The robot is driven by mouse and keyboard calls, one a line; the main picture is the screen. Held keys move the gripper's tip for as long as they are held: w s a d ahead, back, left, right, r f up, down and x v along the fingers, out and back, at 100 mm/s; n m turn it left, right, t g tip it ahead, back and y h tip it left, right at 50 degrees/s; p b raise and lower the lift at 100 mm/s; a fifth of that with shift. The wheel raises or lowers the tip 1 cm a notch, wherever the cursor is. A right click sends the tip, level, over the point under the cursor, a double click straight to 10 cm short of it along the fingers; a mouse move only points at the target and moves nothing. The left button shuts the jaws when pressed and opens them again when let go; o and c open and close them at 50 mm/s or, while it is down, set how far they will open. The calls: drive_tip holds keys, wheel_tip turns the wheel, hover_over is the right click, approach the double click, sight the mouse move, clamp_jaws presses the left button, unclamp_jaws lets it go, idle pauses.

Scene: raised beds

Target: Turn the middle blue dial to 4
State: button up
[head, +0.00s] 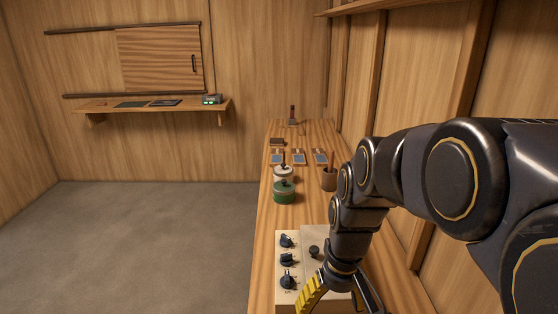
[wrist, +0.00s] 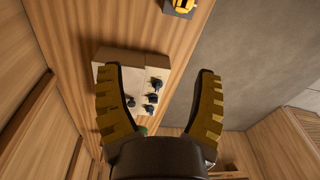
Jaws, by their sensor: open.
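A cream control panel (head: 290,297) lies on the wooden bench, with three dark blue dials in a column on its left side. The middle blue dial (head: 287,260) sits between the far dial (head: 286,241) and the near dial (head: 288,280). Its number marks are too small to read. A separate dark knob (head: 314,251) is to the right. In the wrist view the middle dial (wrist: 152,98) shows between my fingers. My gripper (head: 337,301) is open and empty, over the panel's near right part, apart from the dials; its fingers also show in the wrist view (wrist: 160,72).
Beyond the panel stand a green pot (head: 284,193), a white pot (head: 282,175) and a brown cup (head: 328,180). Several blue-fronted cards (head: 298,158) lie farther back. A yellow object (wrist: 183,5) shows at the wrist view's top. The wall (head: 400,90) runs close along the right.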

drive_tip(key=w+a+f+n+t, duration=0.1)
drive_tip(key=w+f, duration=0.2)
drive_tip(key=w, duration=0.5)
drive_tip(key=w+a+f+t, duration=0.1)
drive_tip(key=w+f, duration=0.2)
drive_tip(key=w, duration=0.6)
drive_tip(key=n+t, duration=0.1)
drive_tip(key=t, duration=0.1)
approach(286, 254)
drive_tip(key=f, duration=0.2)
drive_tip(key=shift+y, duration=0.4)
drive_tip(key=shift+w+d+x, duration=0.15)
drive_tip(key=shift+x, duration=1.85)
drive_tip(key=shift+w+d+x, duration=0.15)
drive_tip(key=shift+x, duration=1.9)
drive_tip(key=shift+r, duration=0.15)
drive_tip(key=c, duration=1.1)
